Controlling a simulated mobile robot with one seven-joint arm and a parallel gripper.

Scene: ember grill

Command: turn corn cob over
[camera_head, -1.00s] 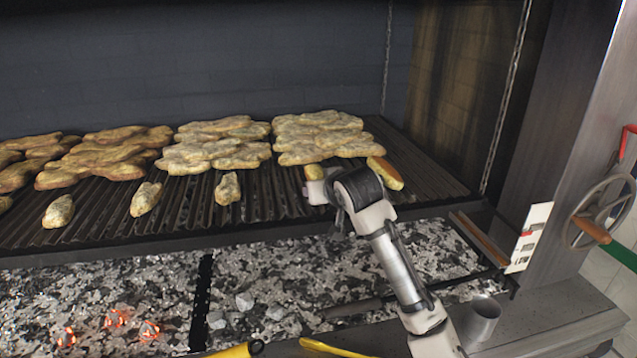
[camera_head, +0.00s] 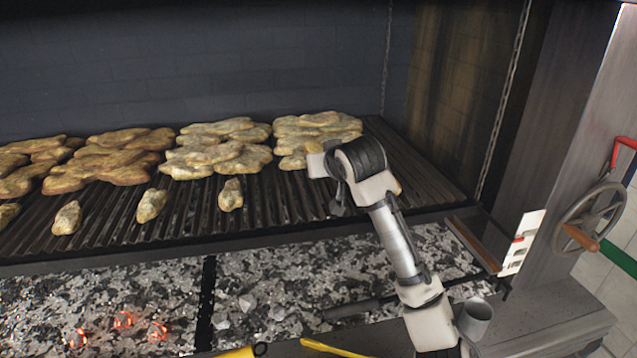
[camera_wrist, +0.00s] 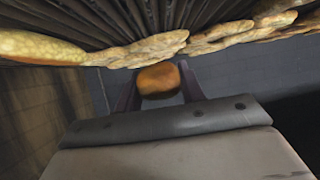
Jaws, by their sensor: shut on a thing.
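My gripper (camera_head: 318,164) is above the right part of the grill grate, in front of the rightmost pile of browned pieces. In the wrist view, my gripper (camera_wrist: 158,90) is shut on a rounded orange-brown thing (camera_wrist: 158,78), seen end-on between the fingers; it appears to be a corn cob. Another elongated yellow piece with a kernel-like surface (camera_wrist: 40,47) lies on the grate at the left of the wrist view. Only a sliver of it (camera_head: 397,187) shows behind my wrist in the head view.
The ridged grate (camera_head: 290,205) carries several piles of pale browned pieces (camera_head: 218,150) and small single pieces (camera_head: 230,195) along its front. Grey coals (camera_head: 270,290) lie below, some glowing. A chain and handwheel (camera_head: 592,218) are at the right. The grate's right end is bare.

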